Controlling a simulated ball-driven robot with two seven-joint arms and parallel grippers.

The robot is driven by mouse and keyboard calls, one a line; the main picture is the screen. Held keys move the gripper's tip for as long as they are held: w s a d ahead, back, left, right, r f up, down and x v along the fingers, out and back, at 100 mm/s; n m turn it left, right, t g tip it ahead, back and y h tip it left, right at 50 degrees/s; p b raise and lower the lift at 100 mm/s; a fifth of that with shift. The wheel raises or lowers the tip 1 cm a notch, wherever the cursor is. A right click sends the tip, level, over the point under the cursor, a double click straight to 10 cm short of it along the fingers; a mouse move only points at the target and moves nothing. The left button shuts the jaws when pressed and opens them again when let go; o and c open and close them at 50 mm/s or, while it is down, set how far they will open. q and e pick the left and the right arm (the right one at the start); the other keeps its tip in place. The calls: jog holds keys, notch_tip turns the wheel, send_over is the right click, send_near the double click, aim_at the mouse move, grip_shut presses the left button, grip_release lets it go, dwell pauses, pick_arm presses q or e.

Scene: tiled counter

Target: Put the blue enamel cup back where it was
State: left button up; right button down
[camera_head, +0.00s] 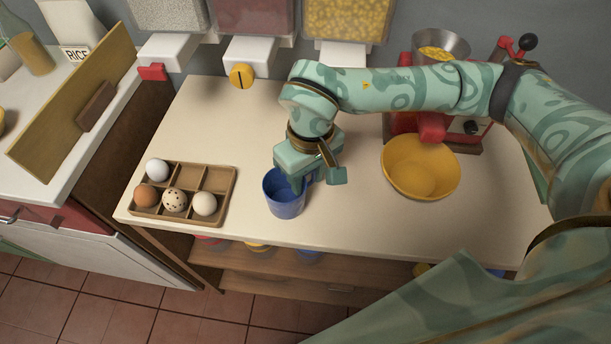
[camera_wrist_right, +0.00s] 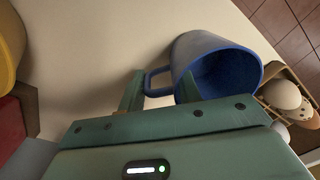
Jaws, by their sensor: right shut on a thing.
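The blue enamel cup (camera_head: 284,196) is upright near the front edge of the counter, right of the egg tray. My right gripper (camera_head: 301,184) comes down over its right side. In the right wrist view the cup (camera_wrist_right: 212,62) has its dark blue opening facing right, and its handle (camera_wrist_right: 154,82) lies between the two fingers (camera_wrist_right: 160,92). The right gripper is shut on the cup at the handle. I cannot tell whether the cup's base touches the counter. My left gripper is not in view.
A wooden egg tray (camera_head: 226,196) with several eggs stands left of the cup. A yellow bowl (camera_head: 420,168) stands to the right, before a red grinder (camera_head: 468,128). Dispensers (camera_head: 265,52) line the back wall. A shelf (camera_head: 270,287) below holds partly hidden coloured things. The counter's back left (camera_head: 215,120) is clear.

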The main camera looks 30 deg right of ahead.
jog(key=shift+w+f, duration=0.1)
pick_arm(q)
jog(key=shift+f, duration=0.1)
pick_arm(e)
jog(key=shift+f, duration=0.1)
jog(key=c, duration=1)
grip_release()
jog(key=shift+o, duration=0.2)
pick_arm(q)
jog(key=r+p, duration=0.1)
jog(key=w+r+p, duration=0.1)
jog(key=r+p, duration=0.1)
jog(key=p, duration=0.1)
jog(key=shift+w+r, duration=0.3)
pick_arm(e)
jog(key=r, duration=1.2)
jog(key=shift+d+r, duration=0.1)
jog(key=shift+d, duration=0.15)
